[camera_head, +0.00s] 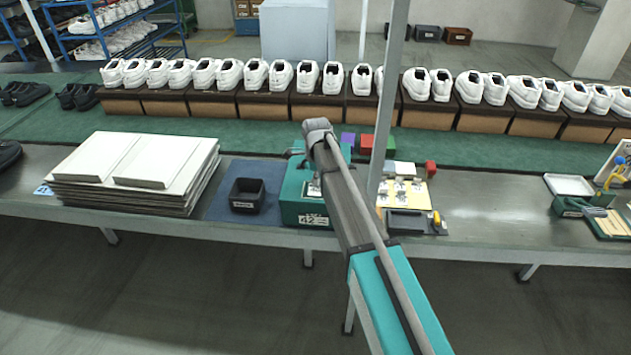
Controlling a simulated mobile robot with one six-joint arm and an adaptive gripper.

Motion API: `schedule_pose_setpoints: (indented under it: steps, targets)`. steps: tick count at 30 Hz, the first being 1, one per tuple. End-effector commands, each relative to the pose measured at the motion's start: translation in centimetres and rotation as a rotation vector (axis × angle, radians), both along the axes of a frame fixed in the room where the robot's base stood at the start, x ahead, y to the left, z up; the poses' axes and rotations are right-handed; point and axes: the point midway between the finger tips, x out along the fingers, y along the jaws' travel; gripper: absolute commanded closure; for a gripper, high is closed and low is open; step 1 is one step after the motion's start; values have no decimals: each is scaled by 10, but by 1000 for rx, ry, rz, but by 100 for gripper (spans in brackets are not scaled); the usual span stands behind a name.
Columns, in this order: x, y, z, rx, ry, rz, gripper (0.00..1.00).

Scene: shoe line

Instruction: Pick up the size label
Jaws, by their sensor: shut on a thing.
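My arm reaches from the lower right up over the bench to a grey joint above a teal-green box. My gripper does not show; it seems hidden behind the arm, along with whatever it may hold. The green box (290,207) stands at the bench's front edge and carries a white plate that seems to read 42 (313,220). Several small pale pieces lie on a yellow board (425,197) to the right of my arm. They are too small to tell whether one is the size label.
A black bin (247,203) stands on a blue mat (219,207). Stacked flat white cartons (85,158) lie to the left. White shoes on brown boxes (265,106) line the green belt behind. A thin post crosses by the arm.

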Motion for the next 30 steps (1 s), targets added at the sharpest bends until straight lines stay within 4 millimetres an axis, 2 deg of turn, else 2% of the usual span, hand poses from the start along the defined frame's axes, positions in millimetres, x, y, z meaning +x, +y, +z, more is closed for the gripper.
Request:
schedule_pose_setpoints:
  steps: [8,14,30]
  targets:
    - [0,0,15,0,0,0,100]
    - [0,0,34,0,0,0,100]
    - [-52,-14,96,0,0,1,100]
